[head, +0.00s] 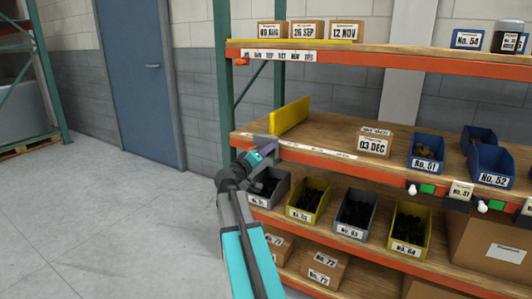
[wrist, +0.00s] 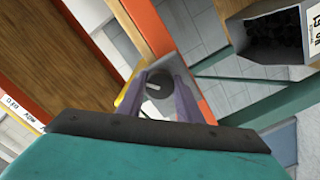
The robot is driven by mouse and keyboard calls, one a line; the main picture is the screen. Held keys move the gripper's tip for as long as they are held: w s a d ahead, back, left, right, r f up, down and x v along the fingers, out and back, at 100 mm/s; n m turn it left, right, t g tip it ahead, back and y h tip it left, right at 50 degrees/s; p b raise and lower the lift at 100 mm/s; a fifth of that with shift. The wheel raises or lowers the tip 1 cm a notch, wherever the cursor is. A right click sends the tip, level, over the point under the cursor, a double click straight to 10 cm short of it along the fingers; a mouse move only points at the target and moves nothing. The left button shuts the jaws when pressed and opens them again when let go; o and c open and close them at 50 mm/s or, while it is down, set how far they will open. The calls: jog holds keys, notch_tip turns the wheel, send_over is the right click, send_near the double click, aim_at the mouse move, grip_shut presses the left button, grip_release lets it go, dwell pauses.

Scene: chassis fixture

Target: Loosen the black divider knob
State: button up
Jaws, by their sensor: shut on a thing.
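The black divider knob (wrist: 157,78), dark and round with a pale mark line on its face, sits between the two fingers of my gripper (wrist: 158,97) in the wrist view. My gripper is shut on it. In the head view my gripper (head: 266,150) is at the front edge of the middle shelf, near its left end, and the knob is hidden there. The yellow divider (head: 291,116) stands upright on the shelf just behind my gripper.
The middle shelf (head: 330,131) is bare right of the divider up to a "03 DEC" box (head: 374,144). Blue bins (head: 427,152) stand further right. Grey and yellow bins (head: 309,201) of dark parts sit below. A green upright (head: 223,85) is at left.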

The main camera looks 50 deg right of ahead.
jog(key=n+p, duration=0.2)
jog(key=n, duration=0.3)
jog(key=shift+r+n, duration=0.1)
jog(key=shift+n, duration=0.2)
jog(key=n+p, duration=0.3)
jog(key=n, duration=0.1)
jog(key=shift+n, duration=0.4)
jog(key=o, duration=0.8)
jog(key=shift+c, duration=0.2)
jog(key=v, duration=1.3)
jog(key=shift+a, duration=0.4)
